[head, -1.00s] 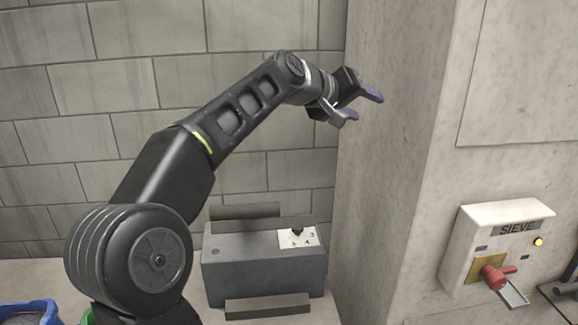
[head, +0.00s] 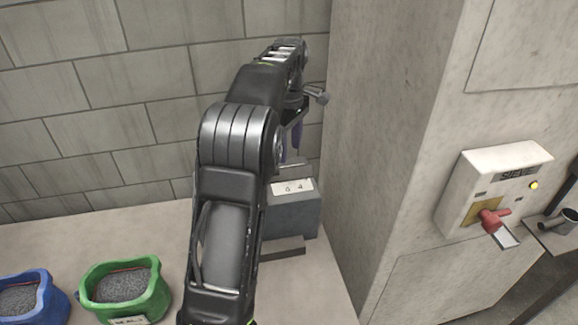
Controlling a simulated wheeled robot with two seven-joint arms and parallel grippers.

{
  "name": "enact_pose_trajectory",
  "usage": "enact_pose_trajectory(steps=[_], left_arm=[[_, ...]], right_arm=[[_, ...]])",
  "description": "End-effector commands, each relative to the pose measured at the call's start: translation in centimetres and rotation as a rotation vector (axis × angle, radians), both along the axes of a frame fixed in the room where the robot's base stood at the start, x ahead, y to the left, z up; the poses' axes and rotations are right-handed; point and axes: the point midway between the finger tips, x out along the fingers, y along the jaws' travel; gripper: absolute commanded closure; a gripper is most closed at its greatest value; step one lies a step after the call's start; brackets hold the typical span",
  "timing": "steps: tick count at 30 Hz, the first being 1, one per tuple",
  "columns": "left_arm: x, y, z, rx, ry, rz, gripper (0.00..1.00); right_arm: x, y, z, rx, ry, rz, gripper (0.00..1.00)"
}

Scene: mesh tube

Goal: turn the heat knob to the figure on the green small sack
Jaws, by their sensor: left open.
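The grey heater box (head: 292,215) stands on the counter against the wall, partly behind my left arm. Its white dial plate (head: 293,188) shows a few figures, too small to read surely. I cannot make out the knob; my gripper and arm cover that area. My left gripper (head: 290,157) is open, its purple fingers pointing down just above the box's top. I cannot tell whether they touch anything. The green small sack (head: 163,298), filled with dark grains, stands at the lower left. Its white label (head: 130,320) is cut by the picture's bottom edge and unreadable. My right gripper is not in view.
A blue sack (head: 55,302) stands left of the green one. A concrete pillar (head: 385,130) rises close right of the box. On it is a white SIEVE switch box (head: 470,172) with a red handle (head: 493,220) and a yellow lamp. The counter's back left is bare.

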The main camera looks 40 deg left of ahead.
Motion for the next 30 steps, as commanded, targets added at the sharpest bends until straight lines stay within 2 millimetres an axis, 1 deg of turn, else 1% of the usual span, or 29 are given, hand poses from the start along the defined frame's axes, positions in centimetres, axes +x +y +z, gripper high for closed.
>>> enact_pose_trajectory(steps=[1,4,6,12,15,18,25,30], left_arm=[[0.0,0.0,-0.8,-0.001,0.003,0.000,0.48],[0.0,0.0,-2.2,-0.002,0.003,0.000,0.48],[0.0,0.0,-2.9,-0.003,0.004,0.000,0.48],[0.0,0.0,-5.8,-0.001,0.004,-0.001,0.48],[0.0,0.0,-6.6,-0.002,0.002,-0.001,0.48],[0.1,0.0,-7.0,-0.002,0.001,-0.001,0.48],[0.1,0.0,-7.0,-0.001,0.001,-0.001,0.49],[0.1,0.0,-7.0,-0.001,0.000,-0.001,0.63]], right_arm=[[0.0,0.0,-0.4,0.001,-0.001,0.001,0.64],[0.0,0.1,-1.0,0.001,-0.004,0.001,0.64],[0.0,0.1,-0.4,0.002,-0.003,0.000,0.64],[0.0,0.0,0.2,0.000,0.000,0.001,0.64],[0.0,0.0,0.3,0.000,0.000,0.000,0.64],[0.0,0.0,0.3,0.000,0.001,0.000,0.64],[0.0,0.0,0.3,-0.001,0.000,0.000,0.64],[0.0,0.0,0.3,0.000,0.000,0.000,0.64]])
